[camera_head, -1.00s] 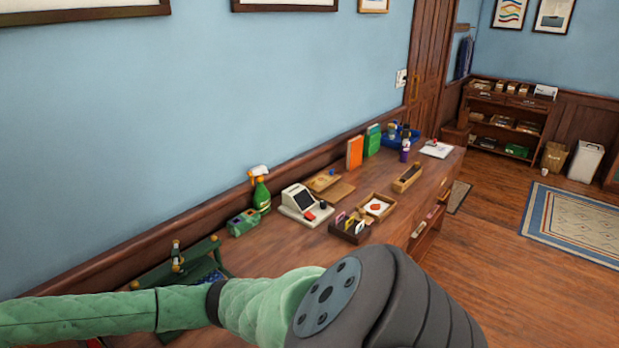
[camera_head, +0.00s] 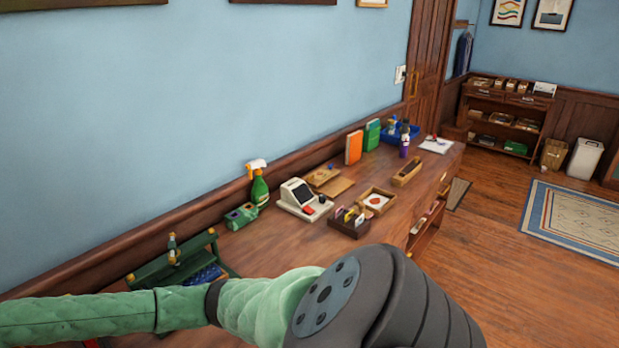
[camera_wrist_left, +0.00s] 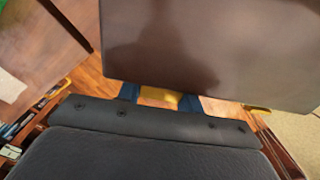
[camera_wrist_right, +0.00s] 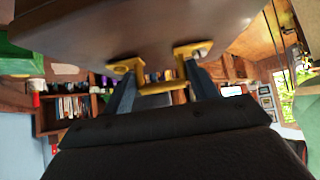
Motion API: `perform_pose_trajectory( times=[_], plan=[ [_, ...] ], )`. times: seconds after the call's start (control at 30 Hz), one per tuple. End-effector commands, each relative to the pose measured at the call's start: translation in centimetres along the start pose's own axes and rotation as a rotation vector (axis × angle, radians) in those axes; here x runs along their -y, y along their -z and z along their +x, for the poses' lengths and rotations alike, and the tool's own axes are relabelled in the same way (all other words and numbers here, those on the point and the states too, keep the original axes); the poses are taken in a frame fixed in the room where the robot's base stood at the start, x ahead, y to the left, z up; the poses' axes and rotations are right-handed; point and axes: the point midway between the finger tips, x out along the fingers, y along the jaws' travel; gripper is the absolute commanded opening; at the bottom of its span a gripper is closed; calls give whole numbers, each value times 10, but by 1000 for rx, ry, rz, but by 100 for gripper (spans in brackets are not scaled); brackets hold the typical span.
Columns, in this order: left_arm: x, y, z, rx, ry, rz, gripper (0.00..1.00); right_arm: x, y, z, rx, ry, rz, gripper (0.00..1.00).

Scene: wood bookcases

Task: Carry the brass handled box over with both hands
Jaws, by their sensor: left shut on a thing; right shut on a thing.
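The box is not seen in the head view, but both wrist views show it close up. In the left wrist view its dark grey-brown side (camera_wrist_left: 215,45) fills the upper middle. My left gripper (camera_wrist_left: 160,103) is shut on a brass handle (camera_wrist_left: 157,94), mostly hidden between its blue fingers. In the right wrist view the brown box (camera_wrist_right: 130,28) spans the top. Its U-shaped brass handle (camera_wrist_right: 160,88) lies between the fingers of my right gripper (camera_wrist_right: 163,95), which is shut on it. What lies under the box cannot be told.
A long wooden counter (camera_head: 290,255) runs along the blue wall. It holds a green caddy (camera_head: 140,275), a green spray bottle (camera_head: 259,188), a card terminal (camera_head: 303,200) and small trays. Wooden floor (camera_head: 500,250) and a blue-edged rug (camera_head: 580,220) are open at right.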

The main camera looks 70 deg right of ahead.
Motion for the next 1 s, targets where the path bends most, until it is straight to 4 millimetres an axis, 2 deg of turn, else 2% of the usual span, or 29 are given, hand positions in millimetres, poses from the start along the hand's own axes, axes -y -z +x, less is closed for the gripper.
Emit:
perform_pose_trajectory(
  times=[0.4,0.43,0.5,0.83,1.0],
  plan=[
    [2,-3,12,6,1,4,0,-1,-5,10,-6,-2,-6,0],
    [2,-2,12,3,2,4,42,0,-6,10,-4,0,-4,64],
    [2,-2,12,3,2,3,56,0,-6,10,-4,0,-3,78],
    [1,-1,11,1,0,1,58,0,-8,9,-1,0,-1,80],
    [0,-1,-4,2,-1,1,58,0,-8,9,-1,0,-1,80]
  ],
)
